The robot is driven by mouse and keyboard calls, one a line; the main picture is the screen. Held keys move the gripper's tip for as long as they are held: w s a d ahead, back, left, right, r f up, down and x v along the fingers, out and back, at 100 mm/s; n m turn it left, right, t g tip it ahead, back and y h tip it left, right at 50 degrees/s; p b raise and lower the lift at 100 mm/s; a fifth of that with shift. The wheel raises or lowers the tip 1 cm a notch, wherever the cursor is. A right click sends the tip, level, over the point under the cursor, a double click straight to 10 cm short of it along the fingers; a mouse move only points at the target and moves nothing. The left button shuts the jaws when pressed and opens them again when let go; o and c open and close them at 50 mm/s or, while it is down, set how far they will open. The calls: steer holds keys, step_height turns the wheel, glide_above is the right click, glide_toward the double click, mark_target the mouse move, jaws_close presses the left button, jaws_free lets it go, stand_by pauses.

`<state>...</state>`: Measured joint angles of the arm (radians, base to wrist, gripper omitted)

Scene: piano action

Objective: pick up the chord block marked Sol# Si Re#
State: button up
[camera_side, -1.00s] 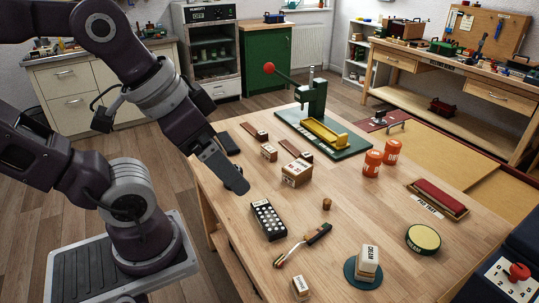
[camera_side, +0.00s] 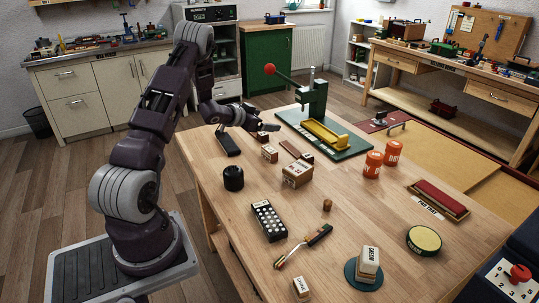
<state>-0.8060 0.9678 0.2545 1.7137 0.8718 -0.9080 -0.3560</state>
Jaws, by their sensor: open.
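No marking Sol# Si Re# can be read at this size, so I cannot tell which piece is that chord block. A small wooden block with a pale label (camera_side: 269,153) stands on the table's left half, and a larger labelled brown box (camera_side: 297,174) is to its right. Another small labelled block (camera_side: 301,288) stands at the front edge. My gripper (camera_side: 271,127) is open at the far left of the table, above and behind the small block, close to a dark brown strip (camera_side: 262,137) that it partly hides. It holds nothing that I can see.
A green press (camera_side: 314,98) with a red-knobbed lever stands behind, right of my gripper. A black case (camera_side: 228,141) and black cylinder (camera_side: 233,178) are at the left.

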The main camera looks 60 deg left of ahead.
mark_target(266, 150)
steer(key=s+f+h, duration=0.1)
steer(key=f, duration=0.2)
steer(key=s+f+h, duration=0.1)
steer(key=s+f, duration=0.1)
steer(key=f, duration=0.2)
steer(key=s+f+t, duration=0.1)
steer(key=s+f, duration=0.1)
steer(key=f, duration=0.1)
steer(key=shift+s+d+f+h, duration=0.2)
steer(key=shift+d+f+h, duration=0.1)
steer(key=shift+h, duration=0.1)
steer(key=shift+w+d+f, duration=0.1)
steer(key=shift+w+f, duration=0.1)
steer(key=shift+w, duration=0.1)
steer(key=x, duration=0.6)
steer(key=shift+w+d+r, duration=0.2)
steer(key=shift+w+d, duration=0.05)
steer(key=shift+d, duration=0.1)
steer(key=c, duration=1.5)
steer(key=shift+o, duration=0.2)
steer(key=shift+r, duration=0.15)
